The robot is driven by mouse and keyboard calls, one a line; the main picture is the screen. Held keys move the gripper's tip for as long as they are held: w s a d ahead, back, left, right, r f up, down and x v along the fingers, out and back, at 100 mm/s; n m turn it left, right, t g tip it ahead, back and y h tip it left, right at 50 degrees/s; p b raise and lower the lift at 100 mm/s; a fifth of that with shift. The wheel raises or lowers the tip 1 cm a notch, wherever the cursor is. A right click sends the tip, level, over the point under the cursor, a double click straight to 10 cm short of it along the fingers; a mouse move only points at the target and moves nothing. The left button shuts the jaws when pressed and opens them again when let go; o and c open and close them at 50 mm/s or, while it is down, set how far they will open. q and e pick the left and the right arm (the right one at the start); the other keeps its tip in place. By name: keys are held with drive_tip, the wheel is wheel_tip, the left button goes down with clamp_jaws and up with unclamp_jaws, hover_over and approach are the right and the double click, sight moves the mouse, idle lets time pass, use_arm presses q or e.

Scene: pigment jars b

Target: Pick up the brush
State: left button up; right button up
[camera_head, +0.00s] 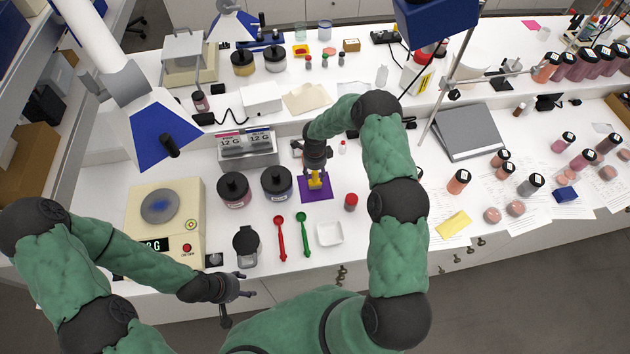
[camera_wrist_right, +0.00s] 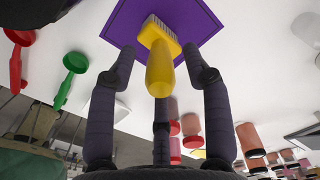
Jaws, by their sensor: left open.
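The brush (camera_head: 317,180) has a yellow handle and is over the purple mat (camera_head: 326,195). In the right wrist view, the brush (camera_wrist_right: 160,66) has its rounded handle end facing the camera and its pale bristles against the mat (camera_wrist_right: 119,25). My right gripper (camera_head: 316,166) is right above the brush. It also shows in the right wrist view (camera_wrist_right: 160,75), with dark fingers on both sides of the handle and visible gaps between, so it is open. My left gripper (camera_head: 240,304) is open and empty by the table's front edge.
A balance (camera_head: 165,212) is further left.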

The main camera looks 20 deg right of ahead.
clamp_jaws()
drive_tip(key=shift+r, duration=0.2)
